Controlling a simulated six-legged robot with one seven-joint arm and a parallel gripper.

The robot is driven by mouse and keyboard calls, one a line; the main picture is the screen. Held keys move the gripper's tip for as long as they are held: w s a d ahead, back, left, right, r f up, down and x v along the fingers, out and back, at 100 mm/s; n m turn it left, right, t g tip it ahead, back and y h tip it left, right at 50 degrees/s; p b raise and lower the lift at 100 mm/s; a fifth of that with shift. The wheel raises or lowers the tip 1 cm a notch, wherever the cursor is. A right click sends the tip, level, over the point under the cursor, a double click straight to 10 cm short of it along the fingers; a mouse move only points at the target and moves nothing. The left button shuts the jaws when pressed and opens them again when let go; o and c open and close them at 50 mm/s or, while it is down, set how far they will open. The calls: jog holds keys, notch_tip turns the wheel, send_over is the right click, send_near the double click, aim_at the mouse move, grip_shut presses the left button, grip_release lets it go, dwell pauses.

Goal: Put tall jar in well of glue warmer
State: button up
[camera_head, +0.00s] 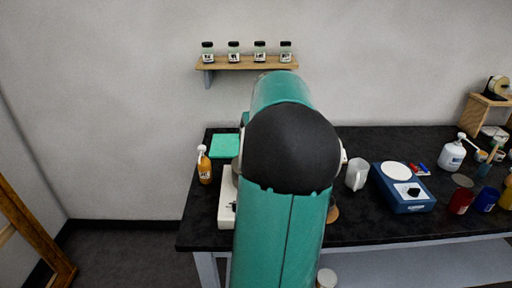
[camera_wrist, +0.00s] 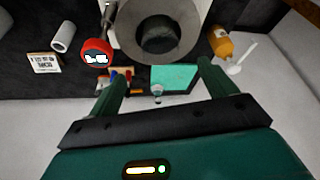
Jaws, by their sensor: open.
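The round grey well (camera_wrist: 160,40) of the glue warmer is at the top middle of the wrist view, with a dark hollow. The warmer's white body (camera_head: 227,205) shows in part left of my arm in the head view. My gripper (camera_wrist: 162,72) is open, its green fingers wide apart, with nothing seen held between them. A small clear jar (camera_wrist: 157,93) with a grey top shows between the fingers, apart from both. A round red-topped thing with a label (camera_wrist: 96,53) is left of the well. I cannot tell which is the tall jar. My arm hides much of the bench.
A teal mat (camera_wrist: 178,78) lies beyond the well. An orange bottle (camera_head: 204,166) stands at the bench's left. Several small jars stand on the wall shelf (camera_head: 245,63).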

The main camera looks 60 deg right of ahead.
jog(key=shift+v, duration=0.75)
jog(key=w+a+r+n, duration=0.1)
jog(key=w+a, duration=0.3)
jog(key=a, duration=0.5)
jog(key=w+a+r+n, duration=0.15)
jog(key=w+a, duration=0.25)
jog(key=a, duration=0.4)
jog(key=w+a+n, duration=0.2)
jog(key=w+a, duration=0.2)
jog(key=a, duration=0.5)
jog(key=s+a+f+n+y, duration=0.1)
jog(key=s+a, duration=0.2)
jog(key=a, duration=0.6)
jog(key=s+a+f+n+t+y, duration=0.1)
jog(key=s+a+f+n, duration=0.1)
jog(key=a, duration=0.8)
jog(key=s+a+f+n+t+y, duration=0.1)
jog(key=s+a, duration=0.3)
jog(key=a, duration=0.5)
jog(key=shift+s+a+f, duration=0.2)
jog(key=shift+a+f, duration=0.05)
jog(key=shift+n, duration=0.25)
